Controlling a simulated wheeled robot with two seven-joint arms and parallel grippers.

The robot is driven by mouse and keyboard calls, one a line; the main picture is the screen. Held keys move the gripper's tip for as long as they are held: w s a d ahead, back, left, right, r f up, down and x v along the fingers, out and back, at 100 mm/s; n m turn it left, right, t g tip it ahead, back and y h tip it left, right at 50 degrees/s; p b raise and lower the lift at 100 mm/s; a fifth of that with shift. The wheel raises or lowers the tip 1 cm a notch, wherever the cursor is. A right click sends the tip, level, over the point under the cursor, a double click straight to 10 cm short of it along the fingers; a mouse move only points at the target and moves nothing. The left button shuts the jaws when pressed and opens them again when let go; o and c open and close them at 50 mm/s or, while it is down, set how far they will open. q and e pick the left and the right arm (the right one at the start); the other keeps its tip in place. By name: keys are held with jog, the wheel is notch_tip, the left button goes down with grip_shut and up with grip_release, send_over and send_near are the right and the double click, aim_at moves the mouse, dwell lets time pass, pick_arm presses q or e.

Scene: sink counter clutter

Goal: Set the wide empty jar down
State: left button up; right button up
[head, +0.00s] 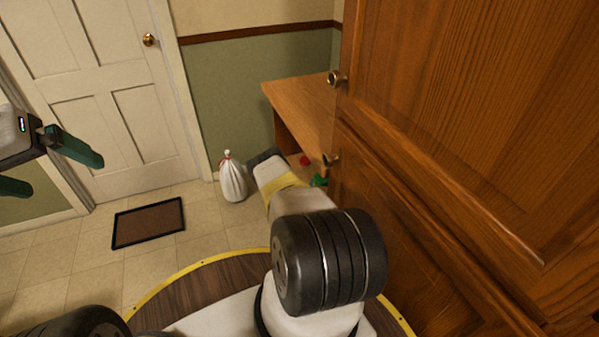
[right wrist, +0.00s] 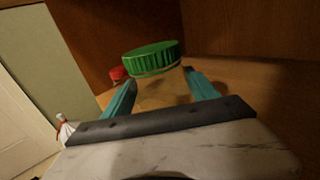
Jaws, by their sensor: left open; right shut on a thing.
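The wide jar has a ribbed green lid (right wrist: 152,58) and a clear body that barely shows below it in the right wrist view. My right gripper (right wrist: 163,84) is shut on the jar, with a teal finger on each side of its body. In the head view a bit of the green lid (head: 319,181) shows past my right arm, which hides the gripper and most of the jar. I cannot tell whether the jar's base touches the wooden surface. My left gripper (head: 62,172) is open and empty at the far left, in the air.
A red lid (right wrist: 118,73) is behind the jar, to its left. The wooden desk or counter (head: 300,100) runs beside a tall wooden cabinet (head: 460,120) on the right. A white bag (head: 233,180) and a dark mat (head: 148,222) lie on the tiled floor.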

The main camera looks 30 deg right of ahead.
jog(key=shift+d+f, duration=0.1)
jog(key=shift+f, duration=1.6)
jog(key=shift+f, duration=0.1)
jog(key=o, duration=1.7)
jog(key=shift+o, duration=0.2)
jog(key=v, duration=0.7)
jog(key=shift+s, duration=0.2)
jog(key=shift+a, duration=0.2)
